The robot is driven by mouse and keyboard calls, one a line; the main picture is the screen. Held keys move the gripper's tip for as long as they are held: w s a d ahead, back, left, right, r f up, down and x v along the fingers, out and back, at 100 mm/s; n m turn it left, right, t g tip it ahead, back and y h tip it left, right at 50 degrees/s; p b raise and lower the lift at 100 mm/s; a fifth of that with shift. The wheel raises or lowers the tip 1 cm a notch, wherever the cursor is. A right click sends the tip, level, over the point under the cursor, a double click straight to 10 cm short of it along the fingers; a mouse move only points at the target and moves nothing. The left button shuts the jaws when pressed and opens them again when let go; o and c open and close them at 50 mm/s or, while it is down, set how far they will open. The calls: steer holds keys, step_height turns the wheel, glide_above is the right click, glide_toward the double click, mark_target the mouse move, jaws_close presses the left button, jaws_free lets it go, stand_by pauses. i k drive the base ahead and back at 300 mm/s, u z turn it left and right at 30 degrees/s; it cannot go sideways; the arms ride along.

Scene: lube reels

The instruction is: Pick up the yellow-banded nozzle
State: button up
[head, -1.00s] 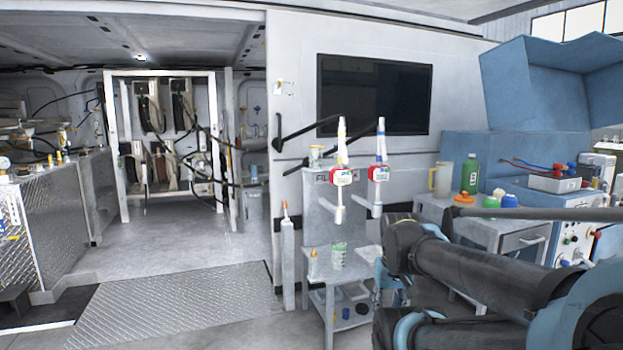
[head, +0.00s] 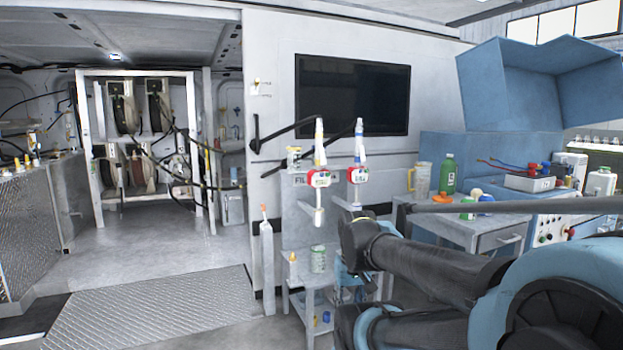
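The yellow-banded nozzle (head: 319,178) hangs upright on the grey stand (head: 295,205). It has a red-and-white body, a yellow band near its white upper tip and a pale lower end. A similar nozzle (head: 358,175) with a blue band hangs just to its right; its lower end is partly hidden by my arm. My arm crosses the lower right, its black joint in front of the stand's right side. Light blue parts below that joint may belong to my gripper, but its fingers cannot be made out. Nothing of mine visibly touches the yellow-banded nozzle.
At right, a bench (head: 470,232) holds a jug (head: 421,180) and a green bottle (head: 448,174). The floor at left is open around a metal ramp (head: 150,315).

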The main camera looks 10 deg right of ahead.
mark_target(322, 182)
steer(key=i, duration=0.85)
steer(key=z, duration=0.05)
